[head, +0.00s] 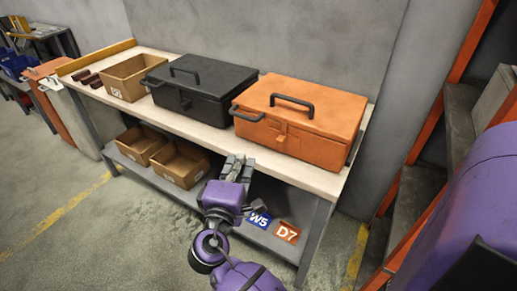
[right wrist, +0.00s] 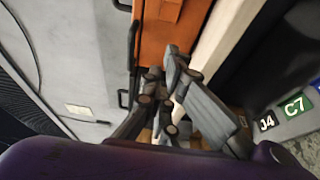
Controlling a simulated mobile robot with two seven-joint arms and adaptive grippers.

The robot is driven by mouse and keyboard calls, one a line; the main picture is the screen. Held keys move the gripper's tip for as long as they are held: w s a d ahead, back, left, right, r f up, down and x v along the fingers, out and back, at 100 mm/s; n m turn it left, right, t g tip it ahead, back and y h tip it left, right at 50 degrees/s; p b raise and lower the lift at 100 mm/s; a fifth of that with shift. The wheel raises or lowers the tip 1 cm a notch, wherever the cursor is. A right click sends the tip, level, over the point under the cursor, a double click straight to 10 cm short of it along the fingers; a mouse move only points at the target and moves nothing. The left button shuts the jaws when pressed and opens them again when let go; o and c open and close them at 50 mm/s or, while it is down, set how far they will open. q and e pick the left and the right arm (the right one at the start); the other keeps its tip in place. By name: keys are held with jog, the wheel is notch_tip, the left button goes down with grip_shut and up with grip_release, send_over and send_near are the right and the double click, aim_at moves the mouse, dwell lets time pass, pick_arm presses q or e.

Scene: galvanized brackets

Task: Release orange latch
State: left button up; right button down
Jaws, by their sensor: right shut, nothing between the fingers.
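The orange toolbox (head: 320,110) stands closed on the workbench, with a black handle on its lid and another at its front left. Its small orange latch (head: 281,138) is on the front face. My right gripper (head: 238,163) is shut and empty in front of the bench edge, left of and lower than the latch, apart from it in the head view. In the right wrist view the gripper (right wrist: 168,62) shows against the toolbox's orange side (right wrist: 155,42), and the gap is hard to judge. My left gripper is in neither view.
A black toolbox (head: 205,85) and an open cardboard box (head: 125,80) stand left on the workbench (head: 318,180). Two open cardboard boxes (head: 180,163) are on the lower shelf. Orange-framed steps (head: 410,185) are at the right. Floor in front is clear.

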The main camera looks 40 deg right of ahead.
aim_at(281, 141)
jog(key=shift+r, duration=0.1)
jog(key=shift+d, duration=0.1)
jog(key=p+x, duration=0.1)
jog(key=x, duration=0.9)
jog(key=shift+d, duration=0.15)
jog(key=s, duration=0.1)
jog(key=s+p, duration=0.1)
jog(key=shift+s+d, duration=0.3)
jog(key=shift+d, duration=0.1)
jog(key=shift+s+d, duration=0.1)
jog(key=shift+s, duration=0.45)
